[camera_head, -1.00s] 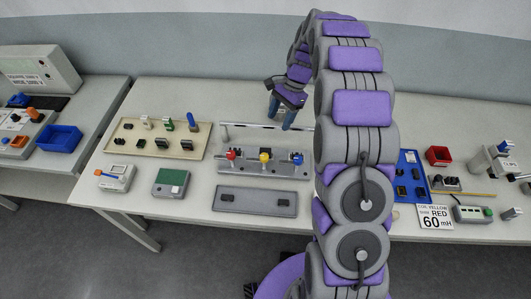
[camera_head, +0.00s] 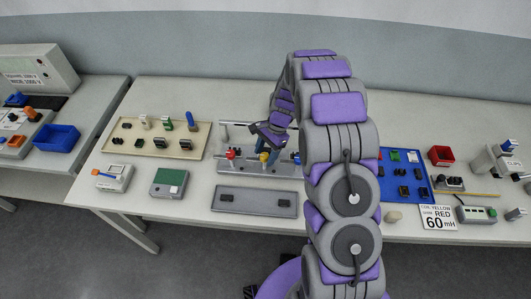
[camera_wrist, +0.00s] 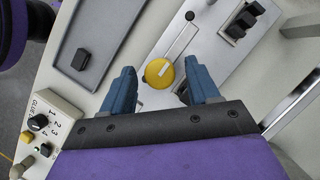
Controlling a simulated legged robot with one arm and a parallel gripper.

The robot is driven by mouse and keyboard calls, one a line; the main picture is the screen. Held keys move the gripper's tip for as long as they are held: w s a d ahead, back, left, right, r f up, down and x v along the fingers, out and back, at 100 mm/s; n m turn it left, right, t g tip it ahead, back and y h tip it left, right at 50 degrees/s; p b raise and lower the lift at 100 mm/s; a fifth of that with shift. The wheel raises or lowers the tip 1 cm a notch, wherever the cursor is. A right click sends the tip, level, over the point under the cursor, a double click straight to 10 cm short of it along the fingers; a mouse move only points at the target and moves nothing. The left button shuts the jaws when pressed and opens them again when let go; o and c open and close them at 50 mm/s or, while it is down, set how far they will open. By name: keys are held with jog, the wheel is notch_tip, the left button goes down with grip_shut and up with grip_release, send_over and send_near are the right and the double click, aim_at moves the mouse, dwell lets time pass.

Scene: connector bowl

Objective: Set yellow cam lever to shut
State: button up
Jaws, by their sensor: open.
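The yellow cam lever shows in the wrist view as a round yellow hub (camera_wrist: 159,73) with a light stripe on it. A thin metal rod with a black knob (camera_wrist: 189,16) extends from beside it toward the top right. In the head view the yellow hub (camera_head: 264,158) is partly hidden by my gripper. My gripper (camera_wrist: 160,85) is open, with its blue fingers on either side of the hub and apart from it. It also shows in the head view (camera_head: 270,155) low over the grey fixture plate (camera_head: 240,166).
A red knob (camera_head: 231,153) is left of the yellow one on the plate. A grey tray (camera_head: 256,201) lies in front. A beige parts tray (camera_head: 118,147) is left, a blue one (camera_head: 418,187) right. A control box (camera_wrist: 45,123) shows in the wrist view.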

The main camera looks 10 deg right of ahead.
jog(key=c, duration=1)
